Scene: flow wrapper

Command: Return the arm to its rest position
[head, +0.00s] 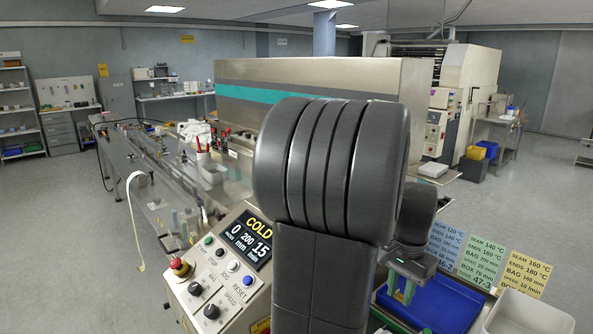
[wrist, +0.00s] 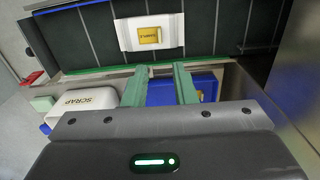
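My arm rises large and dark in the middle of the head view and covers much of the machine behind it. My gripper (head: 400,293) hangs to the right of the arm, above a blue tray (head: 448,300). In the wrist view my gripper (wrist: 161,70) shows two green fingers set apart, with nothing held between them. The blue tray (wrist: 160,93) lies beyond and below the fingers, with a small yellowish item partly visible in it.
A control panel (head: 222,272) reading COLD stands left of my arm. Coloured setting cards (head: 482,257) and a white bin (head: 527,313) are at right. In the wrist view, a white packet (wrist: 129,36) lies on a dark belt, and a SCRAP bin (wrist: 75,102) is left.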

